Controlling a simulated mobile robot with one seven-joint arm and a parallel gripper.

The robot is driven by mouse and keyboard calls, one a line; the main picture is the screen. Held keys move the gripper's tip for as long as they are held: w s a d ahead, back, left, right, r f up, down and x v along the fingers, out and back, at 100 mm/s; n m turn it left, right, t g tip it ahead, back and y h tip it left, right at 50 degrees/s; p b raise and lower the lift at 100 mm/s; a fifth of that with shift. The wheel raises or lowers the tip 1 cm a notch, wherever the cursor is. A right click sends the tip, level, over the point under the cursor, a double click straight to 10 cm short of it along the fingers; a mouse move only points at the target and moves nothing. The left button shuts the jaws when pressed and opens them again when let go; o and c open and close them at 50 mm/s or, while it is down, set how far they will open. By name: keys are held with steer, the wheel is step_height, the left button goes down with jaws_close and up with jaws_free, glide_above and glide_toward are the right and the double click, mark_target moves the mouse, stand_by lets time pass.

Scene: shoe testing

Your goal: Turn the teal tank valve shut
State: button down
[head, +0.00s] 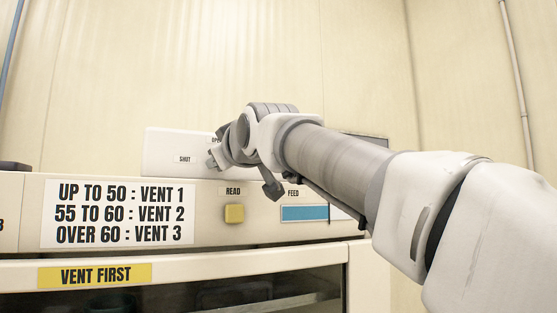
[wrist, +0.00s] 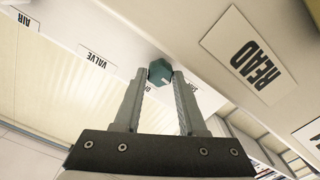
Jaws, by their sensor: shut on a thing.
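The teal valve knob (wrist: 160,72) shows in the wrist view, small and faceted, on the underside of a pale panel as this camera sees it. The box carries a "SHUT" label (head: 185,159) to the left of the gripper and an "OPEN" label, partly covered, just above. The knob's exact angle is hard to tell.
Below the box, the machine front has a yellow button (head: 234,213) under "READ", a blue strip (head: 304,213) under "FEED", and a vent chart (head: 118,213). A yellow "VENT FIRST" label (head: 95,275) is above a dark window.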

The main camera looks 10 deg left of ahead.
steer(key=shift+n, duration=0.4)
steer(key=shift+c, duration=2.4)
jaws_free()
steer(key=shift+s, duration=0.15)
